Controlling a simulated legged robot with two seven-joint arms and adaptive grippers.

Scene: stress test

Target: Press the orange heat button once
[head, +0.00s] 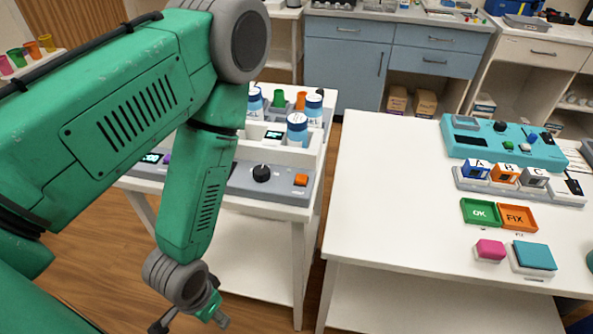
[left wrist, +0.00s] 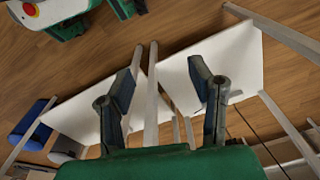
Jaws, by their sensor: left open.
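An orange button (head: 300,180) sits at the right end of a grey control panel (head: 240,182), on the front of a device on the left white table. A black knob (head: 262,173) is left of the button. My left arm comes in from the left and covers part of the panel. My left gripper (head: 212,311) hangs low in front of that table, below the button and to its left, touching nothing I can see. In the left wrist view the two dark fingers of the left gripper (left wrist: 165,82) are wide apart with nothing between them. My right gripper is not in view.
Blue-capped jars (head: 297,129) stand behind the panel. A right white table (head: 385,220) holds a teal device (head: 500,141), a row of lettered blocks, green OK and orange FIX trays, and a pink block (head: 490,250). A floor gap separates the tables.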

